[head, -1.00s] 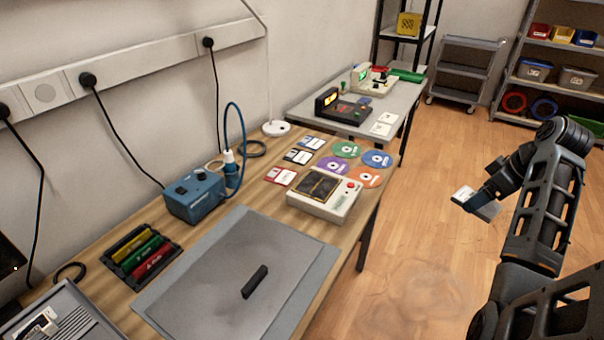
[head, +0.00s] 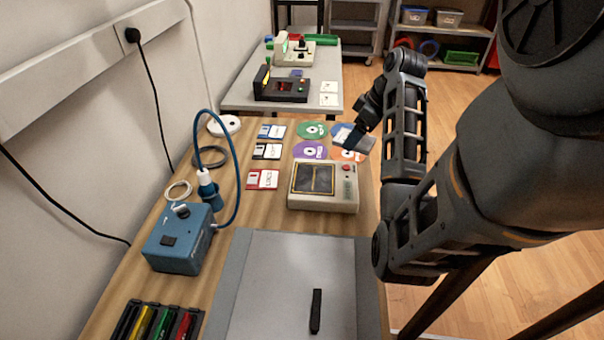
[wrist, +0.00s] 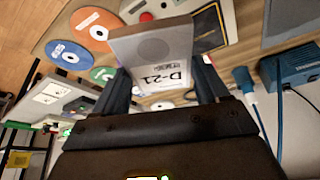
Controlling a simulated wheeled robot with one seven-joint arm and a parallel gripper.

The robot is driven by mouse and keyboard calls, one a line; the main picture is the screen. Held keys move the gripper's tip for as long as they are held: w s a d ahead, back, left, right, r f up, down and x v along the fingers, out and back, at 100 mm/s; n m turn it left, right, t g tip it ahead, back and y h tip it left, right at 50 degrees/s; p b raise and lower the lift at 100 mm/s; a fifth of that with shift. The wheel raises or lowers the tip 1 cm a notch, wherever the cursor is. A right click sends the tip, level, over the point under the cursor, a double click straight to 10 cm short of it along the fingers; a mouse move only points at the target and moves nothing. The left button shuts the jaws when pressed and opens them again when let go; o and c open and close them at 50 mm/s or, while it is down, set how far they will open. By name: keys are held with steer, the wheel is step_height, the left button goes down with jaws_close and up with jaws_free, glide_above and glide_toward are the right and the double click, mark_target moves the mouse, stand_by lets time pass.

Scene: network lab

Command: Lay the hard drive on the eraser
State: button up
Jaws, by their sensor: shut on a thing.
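The hard drive (head: 352,138) is a flat grey block with a white label. In the wrist view the hard drive (wrist: 150,48) shows the marking "D-21" and sits between the two fingers. My gripper (head: 363,126) is shut on it and holds it in the air; in the head view it overlaps the discs at the bench's right edge. Nothing lies on the bar.
A cream device with a dark screen (head: 313,187) stands between the mat and the discs. Floppy disks (head: 263,179) lie left of it. A blue box (head: 178,240) with an upright plug and cable stands left of the mat. Coloured markers in a tray (head: 155,322) are at front left.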

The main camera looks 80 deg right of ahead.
steer(key=b, duration=0.1)
glide_toward(310, 176)
steer(key=shift+w+d+f, duration=0.25)
steer(key=shift+w, duration=0.2)
steer(key=shift+w+d+f, duration=0.25)
steer(key=shift+w, duration=0.15)
steer(key=shift+w+a+f, duration=0.15)
steer(key=shift+w+f, duration=0.2)
steer(key=shift+w, duration=0.05)
steer(key=shift+f, duration=1.95)
steer(key=o, duration=1.2)
steer(key=shift+f, duration=0.15)
steer(key=shift+p+v, duration=0.85)
steer(key=shift+v, duration=5.3)
